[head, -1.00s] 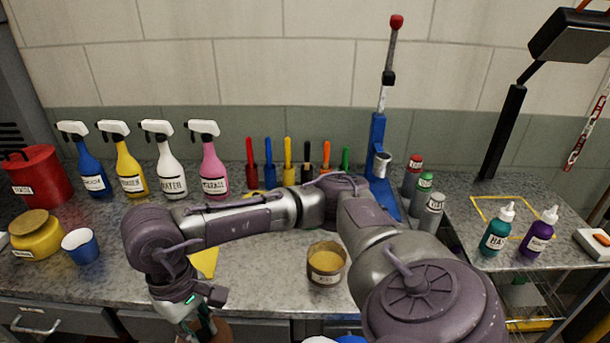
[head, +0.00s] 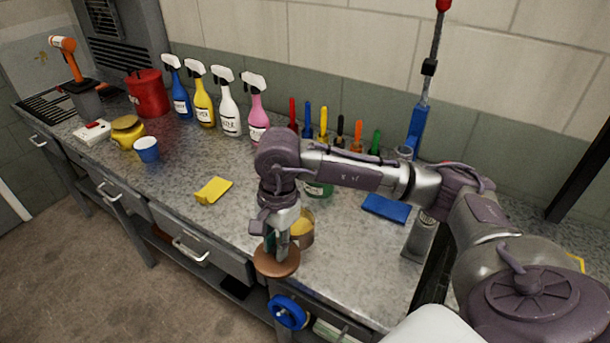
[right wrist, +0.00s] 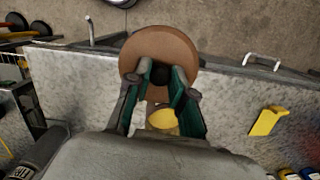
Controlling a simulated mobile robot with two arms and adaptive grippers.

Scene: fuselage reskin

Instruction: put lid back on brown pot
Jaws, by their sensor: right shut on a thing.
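My right gripper (head: 281,238) is shut on the brown lid (head: 276,262), a round disc. The lid is in front of the pot and apart from its opening, by the worktop's front edge. In the right wrist view, my right gripper (right wrist: 163,78) grips the lid's dark knob, and the lid (right wrist: 158,45) spreads beyond the fingers. My left gripper is out of view.
Spray bottles (head: 229,105) and a red pot (head: 148,92) stand along the back. A yellow pot (head: 127,131) and blue cup (head: 146,149) stand left. Worktop (head: 180,170) between is clear.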

